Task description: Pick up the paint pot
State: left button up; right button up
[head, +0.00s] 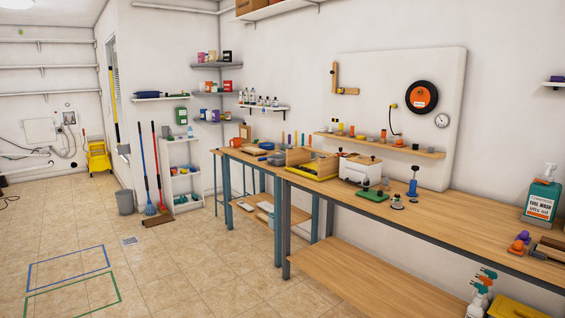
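No single paint pot stands out. Several small can-like containers that could be paint pots stand on the corner shelves at the back. The upper shelf (211,66) holds a purplish one (202,57) and a dark one (227,56). The middle shelf holds reddish and dark ones (210,87). The lower shelf holds purple and green ones (216,115). They are too small to make out labels. Neither of my grippers shows in the head view.
A long wooden workbench (440,218) runs along the right wall, with a white box (360,170) and tools on it. A second bench (235,153) stands beyond it. A grey bin (125,202), brooms and a yellow mop bucket (98,155) stand farther back.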

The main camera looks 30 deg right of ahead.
aim_at(237, 140)
jog(key=i+z, duration=0.2)
jog(key=i, duration=5.8)
jog(key=i+z, duration=0.2)
jog(key=i, duration=0.25)
jog(key=i+j+z, duration=0.25)
jog(key=i, duration=0.2)
jog(key=i+j+z, duration=0.2)
jog(key=i, duration=0.25)
jog(key=i+j+z, duration=0.2)
jog(key=i+z, duration=0.2)
jog(key=i+j+z, duration=0.55)
jog(key=j+z, duration=0.25)
jog(key=l, duration=0.1)
